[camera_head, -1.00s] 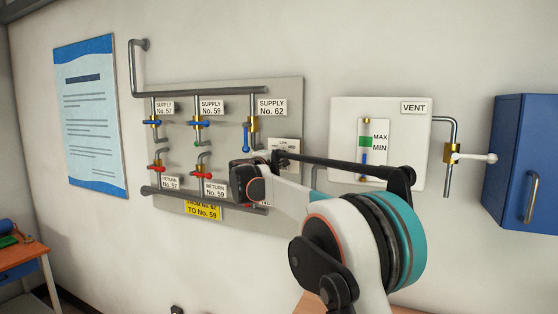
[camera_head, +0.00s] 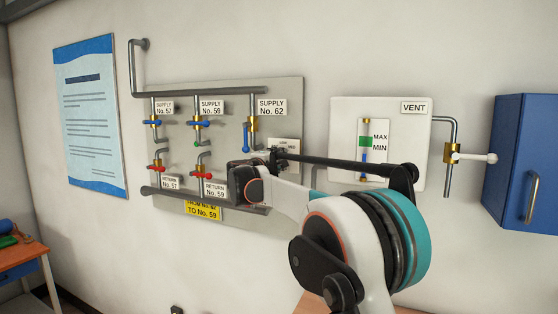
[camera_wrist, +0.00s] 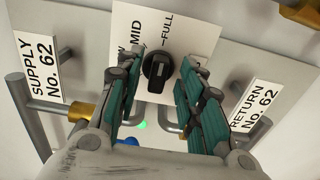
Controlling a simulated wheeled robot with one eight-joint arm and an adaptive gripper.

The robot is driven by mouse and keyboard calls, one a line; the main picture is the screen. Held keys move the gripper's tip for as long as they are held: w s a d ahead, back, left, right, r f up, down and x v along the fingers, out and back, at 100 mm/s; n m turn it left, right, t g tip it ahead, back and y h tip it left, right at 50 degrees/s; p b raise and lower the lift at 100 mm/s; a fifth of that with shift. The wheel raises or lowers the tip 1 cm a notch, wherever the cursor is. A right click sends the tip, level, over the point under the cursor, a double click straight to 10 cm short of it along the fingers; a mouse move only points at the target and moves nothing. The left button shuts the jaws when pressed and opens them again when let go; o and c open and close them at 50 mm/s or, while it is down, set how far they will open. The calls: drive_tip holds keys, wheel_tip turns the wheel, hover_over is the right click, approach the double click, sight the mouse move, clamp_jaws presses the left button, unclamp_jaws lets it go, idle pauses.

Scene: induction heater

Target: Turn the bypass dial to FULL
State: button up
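The bypass dial (camera_wrist: 157,70) is a black knob on a white plate (camera_wrist: 190,25) marked MID and FULL, with a partly hidden word at left. A pale mark shows on the knob; I cannot tell surely which word it points to. My gripper (camera_wrist: 162,64) is open, with one finger on each side of the dial and a visible gap around the knob. In the head view the plate (camera_head: 288,146) shows only in part; my arm hides the dial, and my gripper's fingertips are hidden too.
The SUPPLY No. 62 label (camera_wrist: 43,66) and a pipe lie left of the plate, the RETURN No. 62 label (camera_wrist: 248,105) right. A blue-handled valve (camera_head: 247,135) stands beside the plate. The gauge panel (camera_head: 345,115) and blue cabinet (camera_head: 510,150) are further right.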

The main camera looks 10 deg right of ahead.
drive_tip(key=v, duration=1.1)
